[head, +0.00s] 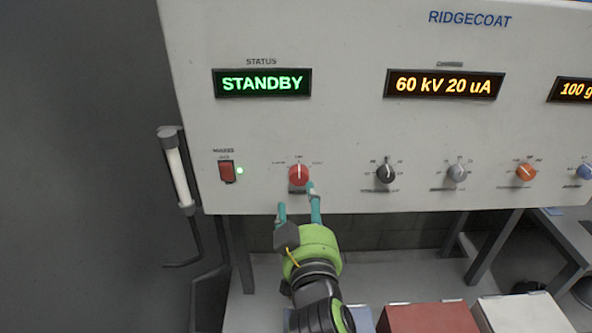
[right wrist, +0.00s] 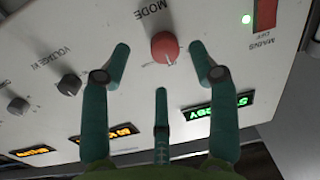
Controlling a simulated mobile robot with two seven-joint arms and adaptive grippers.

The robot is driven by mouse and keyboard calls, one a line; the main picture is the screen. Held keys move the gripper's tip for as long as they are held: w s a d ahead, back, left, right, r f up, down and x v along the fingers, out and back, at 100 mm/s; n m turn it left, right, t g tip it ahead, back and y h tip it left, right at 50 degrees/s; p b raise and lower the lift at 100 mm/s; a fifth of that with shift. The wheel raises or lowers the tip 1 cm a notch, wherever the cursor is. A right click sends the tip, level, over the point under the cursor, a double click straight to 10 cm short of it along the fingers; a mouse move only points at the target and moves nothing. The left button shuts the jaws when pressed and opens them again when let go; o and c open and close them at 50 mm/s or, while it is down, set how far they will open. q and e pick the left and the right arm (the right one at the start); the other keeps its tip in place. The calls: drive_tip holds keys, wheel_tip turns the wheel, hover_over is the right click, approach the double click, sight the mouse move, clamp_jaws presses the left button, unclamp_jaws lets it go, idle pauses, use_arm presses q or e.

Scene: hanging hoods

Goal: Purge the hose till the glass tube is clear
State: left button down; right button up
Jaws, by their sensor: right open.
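The glass tube (head: 180,176) is mounted upright at the panel's left edge and looks filled with white. A dark hose or pipe (head: 189,264) shows below it. The red MODE knob (head: 299,174) is on the panel, its white pointer roughly upward in the head view. My right gripper (head: 296,198) is open in front of and just below the knob. In the right wrist view the red knob (right wrist: 164,46) sits between the spread fingertips, with no clear contact. My left gripper is not in view.
The STANDBY display (head: 262,83) is lit green. The red mains switch (head: 227,171) has a lit green lamp. A black knob (head: 386,173), grey knob (head: 457,173) and orange knob (head: 526,172) line the panel rightward. Boxes, one red (head: 430,318), stand below.

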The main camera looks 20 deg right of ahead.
sight(299, 177)
drive_tip(key=w+r+p, duration=0.2)
drive_tip(key=shift+d+r+p, duration=0.15)
drive_tip(key=shift+d+p, duration=0.05)
drive_tip(key=shift+p, duration=0.1)
drive_tip(key=x, duration=0.2)
drive_tip(key=shift+w+f+p, duration=0.25)
drive_tip(key=shift+w+p, duration=0.1)
drive_tip(key=shift+w, duration=0.05)
drive_tip(key=shift+w+f, duration=0.1)
drive_tip(key=shift+w, duration=0.2)
drive_tip(key=shift+s, duration=0.1)
drive_tip(key=c, duration=1.2)
drive_tip(key=shift+o, duration=0.2)
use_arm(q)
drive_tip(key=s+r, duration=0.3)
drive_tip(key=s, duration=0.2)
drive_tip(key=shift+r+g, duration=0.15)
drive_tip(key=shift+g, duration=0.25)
